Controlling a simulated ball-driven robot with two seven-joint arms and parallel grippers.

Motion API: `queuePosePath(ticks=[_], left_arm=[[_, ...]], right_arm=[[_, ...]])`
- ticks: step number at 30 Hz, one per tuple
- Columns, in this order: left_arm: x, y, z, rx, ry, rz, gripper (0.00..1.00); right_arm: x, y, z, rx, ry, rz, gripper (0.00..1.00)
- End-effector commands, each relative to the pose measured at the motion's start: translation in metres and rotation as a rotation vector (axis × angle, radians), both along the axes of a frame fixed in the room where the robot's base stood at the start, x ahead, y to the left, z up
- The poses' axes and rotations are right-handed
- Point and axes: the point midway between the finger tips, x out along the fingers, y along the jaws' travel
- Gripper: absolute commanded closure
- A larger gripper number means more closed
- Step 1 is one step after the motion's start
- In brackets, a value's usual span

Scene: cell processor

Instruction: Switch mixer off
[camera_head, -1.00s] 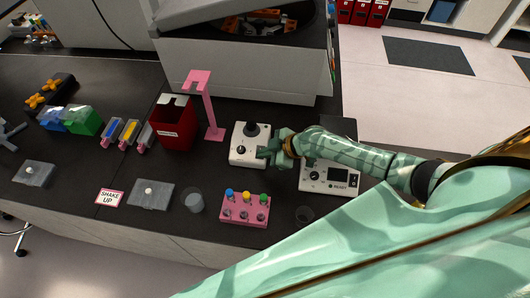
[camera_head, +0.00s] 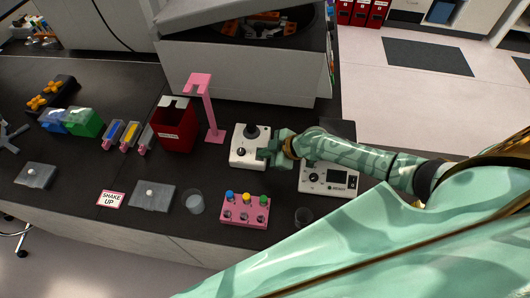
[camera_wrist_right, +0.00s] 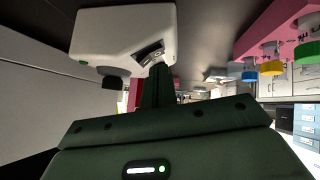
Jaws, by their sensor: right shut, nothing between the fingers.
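The mixer (camera_head: 241,157) is a small white box with a black round top and a dial, standing on the dark bench in the middle of the head view. In the right wrist view the mixer (camera_wrist_right: 105,32) shows at the upper left, with a black rocker switch (camera_wrist_right: 150,53) on its side. My right gripper (camera_head: 264,153) is shut and empty at the mixer's right side. In the right wrist view its closed fingers (camera_wrist_right: 157,85) are right by the switch; I cannot tell whether they touch it. My left gripper is out of view.
A white device with a screen (camera_head: 318,187) stands right of the mixer, under my right forearm. A pink rack (camera_head: 240,215) with coloured caps is in front. A pink stand (camera_head: 212,125) and a red bin (camera_head: 172,130) are to the left. A large grey machine (camera_head: 235,75) is behind.

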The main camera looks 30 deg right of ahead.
Motion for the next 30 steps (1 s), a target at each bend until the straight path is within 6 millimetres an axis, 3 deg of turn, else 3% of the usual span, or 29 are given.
queuePosePath(ticks=[7, 13, 21, 30], left_arm=[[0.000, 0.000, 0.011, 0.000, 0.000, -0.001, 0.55], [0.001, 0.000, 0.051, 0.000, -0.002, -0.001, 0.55], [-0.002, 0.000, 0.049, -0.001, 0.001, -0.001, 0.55], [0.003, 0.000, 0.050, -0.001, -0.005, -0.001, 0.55]], right_arm=[[-0.001, 0.003, 0.011, 0.000, -0.001, -0.001, 1.00], [-0.006, 0.013, 0.046, 0.001, 0.000, -0.003, 1.00], [-0.052, -0.012, 0.074, -0.003, 0.002, -0.002, 1.00], [-0.074, -0.024, 0.096, 0.000, 0.001, -0.005, 1.00]])
